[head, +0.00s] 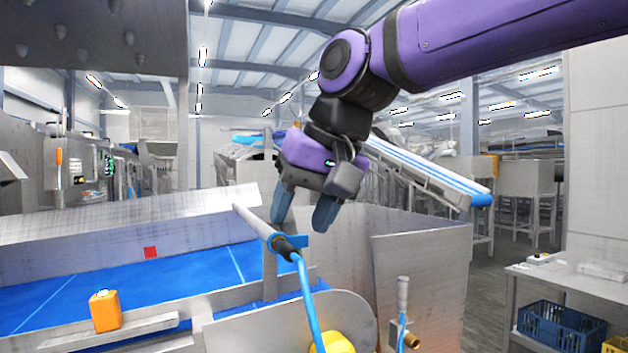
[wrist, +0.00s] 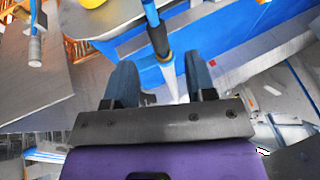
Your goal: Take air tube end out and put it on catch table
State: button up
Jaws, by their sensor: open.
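The air tube end, a grey-white pipe (head: 256,223) with a dark collar and a blue hose (head: 310,300), rests tilted in a blue holder (head: 292,241) at the wash tank's edge. My gripper (head: 302,212) is open and empty, its blue fingers pointing down just above and behind the pipe. In the wrist view the pipe (wrist: 168,75) runs between the two open fingers (wrist: 160,82); I see no contact. A pale steel table (head: 568,283) stands at the right; I cannot tell for sure that it is the catch table.
A handled valve (head: 403,310) stands upright right of the hose. A blue crate (head: 560,327) sits under the table, which has small items on top.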

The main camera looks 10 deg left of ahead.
aim_at(289, 244)
jog(key=shift+x, duration=2.1)
grip_shut()
jog(key=shift+s+d, duration=0.1)
jog(key=shift+s, duration=0.1)
jog(key=shift+s+d, duration=0.55)
jog(key=shift+s, duration=0.35)
jog(key=shift+s+d, duration=0.55)
jog(key=shift+s, duration=0.3)
jog(key=shift+s, duration=0.15)
jog(key=shift+d+r, duration=0.1)
